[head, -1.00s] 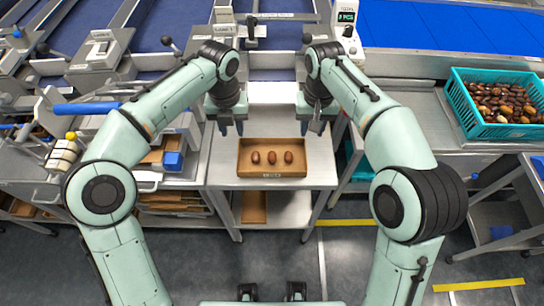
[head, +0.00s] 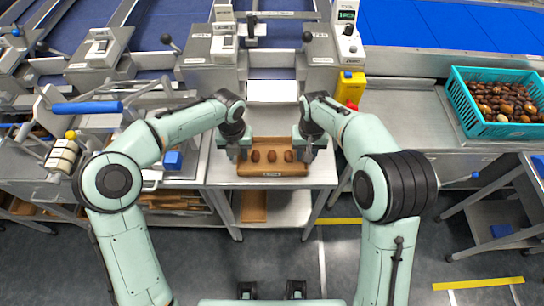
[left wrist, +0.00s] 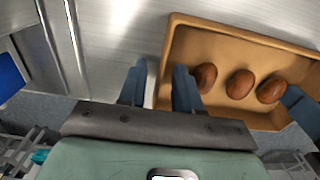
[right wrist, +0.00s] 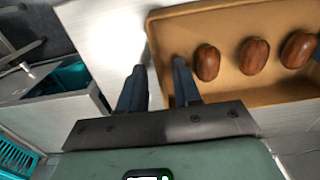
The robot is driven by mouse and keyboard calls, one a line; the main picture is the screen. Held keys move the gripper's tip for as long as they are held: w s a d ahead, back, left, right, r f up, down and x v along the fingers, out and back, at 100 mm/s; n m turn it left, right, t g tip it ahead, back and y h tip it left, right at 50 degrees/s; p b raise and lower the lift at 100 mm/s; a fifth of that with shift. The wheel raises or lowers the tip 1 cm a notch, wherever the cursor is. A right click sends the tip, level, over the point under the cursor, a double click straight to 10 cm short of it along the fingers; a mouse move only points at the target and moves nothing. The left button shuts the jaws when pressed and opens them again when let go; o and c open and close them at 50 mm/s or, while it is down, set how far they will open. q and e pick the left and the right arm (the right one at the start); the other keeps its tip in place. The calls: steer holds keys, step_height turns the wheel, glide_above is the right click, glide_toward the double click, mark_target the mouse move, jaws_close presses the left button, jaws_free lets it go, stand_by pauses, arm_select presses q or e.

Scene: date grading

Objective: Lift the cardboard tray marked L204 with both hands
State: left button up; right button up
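A shallow brown cardboard tray (head: 248,171) sits on the metal table with three brown dates (head: 271,156) in a row. A small label shows on its front wall, too small to read. My left gripper (head: 238,156) is at the tray's left side. In the left wrist view its fingers (left wrist: 160,75) stand apart, one outside and one inside the tray wall (left wrist: 166,50). My right gripper (head: 303,156) is at the right side. In the right wrist view its fingers (right wrist: 158,72) also stand apart on either side of the tray wall (right wrist: 156,45).
A teal crate (head: 470,118) full of dates stands on the counter at the right. A yellow box (head: 350,88) with a red button and a display unit (head: 346,32) stand behind the table. Bare table (head: 222,172) shows around the tray.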

arm_select(q)
jaws_close()
arm_select(e)
jaws_close()
